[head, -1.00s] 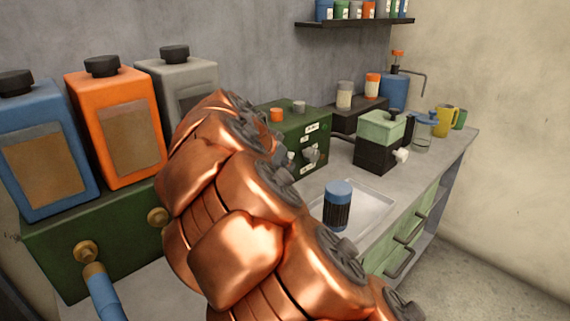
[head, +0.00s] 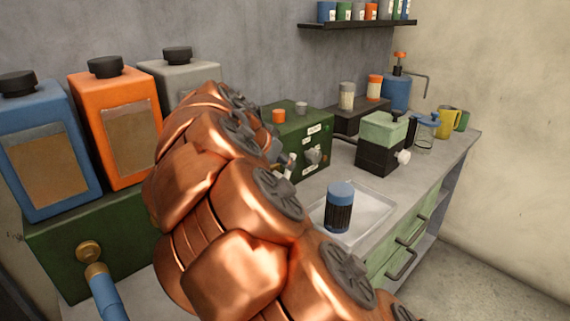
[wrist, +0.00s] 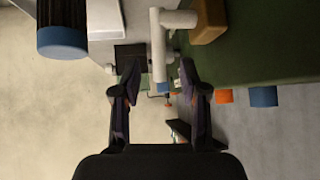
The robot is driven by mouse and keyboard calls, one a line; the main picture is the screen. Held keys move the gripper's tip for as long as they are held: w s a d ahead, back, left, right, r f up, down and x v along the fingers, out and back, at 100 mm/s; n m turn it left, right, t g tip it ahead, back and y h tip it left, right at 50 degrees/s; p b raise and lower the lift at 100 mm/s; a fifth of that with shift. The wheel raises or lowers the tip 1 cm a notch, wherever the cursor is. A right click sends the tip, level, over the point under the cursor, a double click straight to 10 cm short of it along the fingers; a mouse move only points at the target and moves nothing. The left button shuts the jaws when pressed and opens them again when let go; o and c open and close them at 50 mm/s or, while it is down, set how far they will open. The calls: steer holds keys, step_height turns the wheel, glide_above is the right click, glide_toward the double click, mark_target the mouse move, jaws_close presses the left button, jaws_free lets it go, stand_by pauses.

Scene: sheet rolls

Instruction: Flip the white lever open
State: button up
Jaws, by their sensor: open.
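The white lever (wrist: 158,45) shows in the wrist view as a pale bar with a crosspiece at its upper end, beside the brass-coloured fitting (wrist: 208,20) at the green box (wrist: 270,45). My gripper (wrist: 159,78) is open, and the lever's lower end lies in line with the gap between its fingertips. I cannot tell whether a finger touches the lever. In the head view my copper arm hides most of the gripper. The small green box (head: 300,140) with labels and a grey knob stands just beyond the arm.
A blue-capped dark jar (head: 339,207) stands on a pale tray (head: 372,217) right of my arm; it also shows in the wrist view (wrist: 62,25). Blue (head: 45,150), orange (head: 118,125) and grey (head: 185,80) canisters stand left. A black-and-green device (head: 382,140) stands farther back.

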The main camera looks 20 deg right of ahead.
steer(key=v, duration=0.8)
steer(key=shift+s+a+r, duration=0.15)
steer(key=shift+a+r, duration=0.05)
steer(key=shift+c, duration=0.3)
